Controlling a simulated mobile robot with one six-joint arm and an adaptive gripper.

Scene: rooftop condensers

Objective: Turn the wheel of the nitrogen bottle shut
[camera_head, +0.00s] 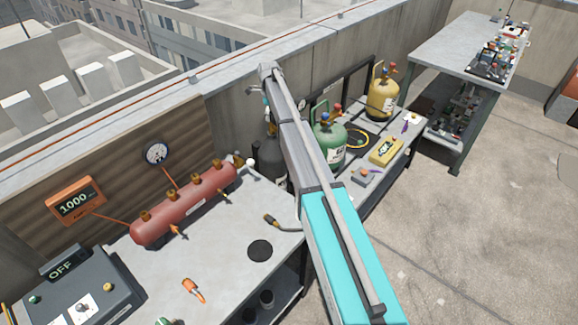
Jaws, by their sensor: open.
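A dark grey bottle (268,163) stands upright behind the right end of the near workbench, partly covered by my arm. It may be the nitrogen bottle; I can read no label on it. Its top is mostly hidden behind my arm, and I cannot make out a wheel there. My arm reaches from the bottom right up to the parapet, bends there, and its wrist goes down on the far side. My gripper's fingers do not show; my own arm covers them.
A green bottle (329,146) and a yellow bottle (382,99) stand right of my arm. Open floor (450,250) lies at the right.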

